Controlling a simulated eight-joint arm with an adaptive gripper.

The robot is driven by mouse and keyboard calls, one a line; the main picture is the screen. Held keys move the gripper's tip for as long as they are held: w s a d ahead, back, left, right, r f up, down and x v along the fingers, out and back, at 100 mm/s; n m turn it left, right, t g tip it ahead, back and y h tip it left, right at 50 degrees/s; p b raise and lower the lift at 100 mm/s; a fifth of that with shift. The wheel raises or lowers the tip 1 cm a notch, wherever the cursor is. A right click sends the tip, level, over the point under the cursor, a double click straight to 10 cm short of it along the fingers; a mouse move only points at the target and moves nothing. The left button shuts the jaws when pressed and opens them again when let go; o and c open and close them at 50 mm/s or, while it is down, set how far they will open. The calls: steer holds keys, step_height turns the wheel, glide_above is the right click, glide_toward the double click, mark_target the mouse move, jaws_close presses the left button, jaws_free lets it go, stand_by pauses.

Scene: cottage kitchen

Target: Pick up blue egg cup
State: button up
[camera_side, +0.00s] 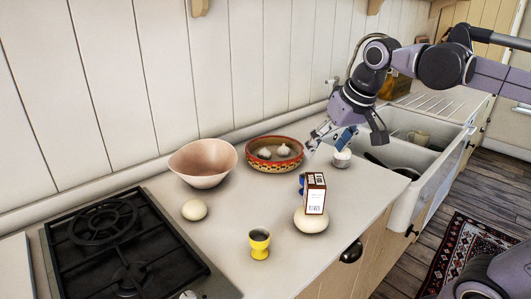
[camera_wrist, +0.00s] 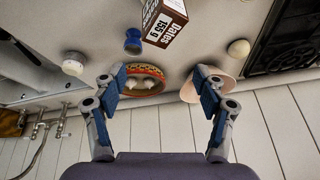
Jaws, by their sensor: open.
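The blue egg cup (camera_wrist: 133,41) shows in the wrist view beside a dates box (camera_wrist: 163,22). In the side view only a small blue part of the egg cup (camera_side: 302,184) shows at the left edge of the dates box (camera_side: 316,196), which hides the rest. My gripper (camera_side: 328,139) is open and empty, above the back of the counter near the sink. It is apart from the egg cup, which lies lower and nearer the side camera. In the wrist view the two fingers of my gripper (camera_wrist: 160,77) are spread wide, with the egg cup beyond them.
A patterned bowl (camera_side: 262,161) with garlic, a pink bowl (camera_side: 203,180) and a small white pot (camera_side: 342,158) stand behind. A pale round object (camera_side: 311,222) is by the box. A yellow egg cup (camera_side: 259,245), pale ball (camera_side: 194,210), hob (camera_side: 118,250) and sink (camera_side: 408,153) surround.

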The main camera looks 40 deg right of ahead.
steer(key=w+d+f+m+g, duration=0.35)
steer(key=w+d+m, duration=0.25)
steer(key=w+d, duration=0.4)
steer(key=shift+h, duration=0.4)
steer(key=shift+w+a+f, duration=0.1)
steer(key=shift+w+f, duration=0.2)
steer(key=shift+f, duration=2.2)
steer(key=shift+w+a+f, duration=0.15)
steer(key=shift+w+f, duration=0.1)
steer(key=shift+f, duration=2.2)
steer(key=shift+w+a+f, duration=0.1)
steer(key=shift+w+f, duration=0.2)
steer(key=shift+f, duration=2.2)
steer(key=c, duration=1.3)
